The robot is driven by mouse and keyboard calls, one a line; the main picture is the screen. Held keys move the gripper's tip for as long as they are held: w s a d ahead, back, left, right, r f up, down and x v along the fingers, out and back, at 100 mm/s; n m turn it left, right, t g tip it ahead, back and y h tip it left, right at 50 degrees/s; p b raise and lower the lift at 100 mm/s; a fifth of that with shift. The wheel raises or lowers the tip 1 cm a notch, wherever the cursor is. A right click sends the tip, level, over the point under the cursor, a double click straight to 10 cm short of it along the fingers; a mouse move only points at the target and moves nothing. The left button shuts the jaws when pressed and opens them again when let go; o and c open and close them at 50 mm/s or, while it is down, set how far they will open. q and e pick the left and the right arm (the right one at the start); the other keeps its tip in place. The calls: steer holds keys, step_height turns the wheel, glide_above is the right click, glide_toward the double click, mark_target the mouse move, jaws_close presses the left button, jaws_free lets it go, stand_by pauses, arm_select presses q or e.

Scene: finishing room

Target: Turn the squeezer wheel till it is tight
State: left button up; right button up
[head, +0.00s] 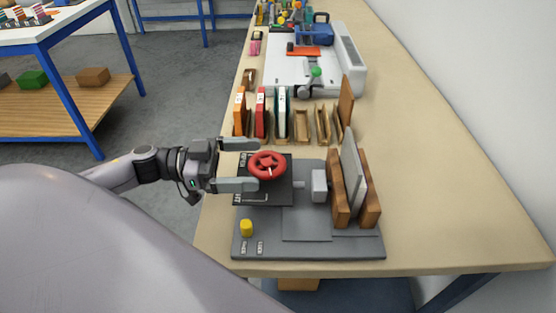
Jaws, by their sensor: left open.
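The squeezer is a grey bench device near the table's front, with a flat base plate (305,247). Its red squeezer wheel (268,165) sits over a black square plate at its left. A short shaft leads right to a light grey block (319,184). To the right, brown boards (338,190) stand upright with a pale grey slab (353,170) between them. My left gripper (252,165) comes in from the left, open, with one finger on the wheel's far side and one on its near side. Contact with the wheel cannot be told. My right gripper is not in view.
A yellow knob (246,228) stands at the base plate's front left. Several coloured books or folders (261,112) stand in wooden holders behind the squeezer. A white machine (340,62) is farther back. The table's right side (435,180) is clear.

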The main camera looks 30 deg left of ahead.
mark_target(274, 161)
arm_select(q)
steer(key=shift+p+x, duration=0.3)
steer(key=shift+x, duration=2.65)
steer(key=shift+s, duration=0.1)
steer(key=c, duration=0.9)
